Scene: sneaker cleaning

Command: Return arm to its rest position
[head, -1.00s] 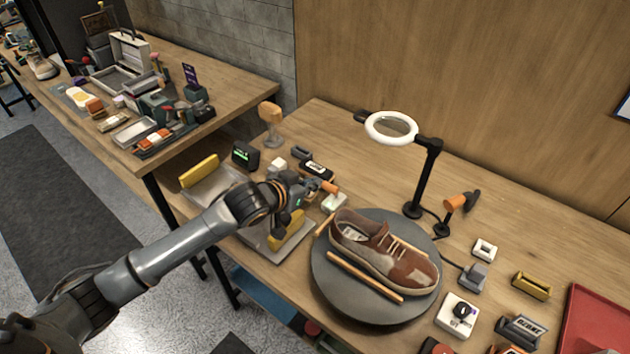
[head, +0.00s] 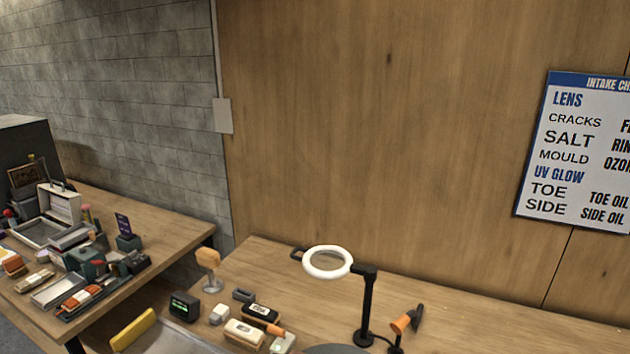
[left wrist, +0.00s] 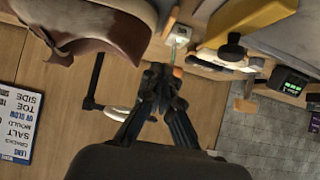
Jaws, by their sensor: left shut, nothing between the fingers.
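My left gripper (left wrist: 162,75) shows in the left wrist view with its dark fingers brought together and nothing between them. It is out of the head view. In the head view the sneaker is below the frame. Only a sliver of the dark turntable (head: 336,349) shows there. My right gripper is in neither view.
The ring lamp (head: 327,262) stands on the wooden bench. Left of it are a small display box (head: 184,306), a pale brush (head: 244,333) and a yellow block (head: 133,328). A side table (head: 180,227) with cases and tools is at left. An intake poster (head: 575,150) hangs at right.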

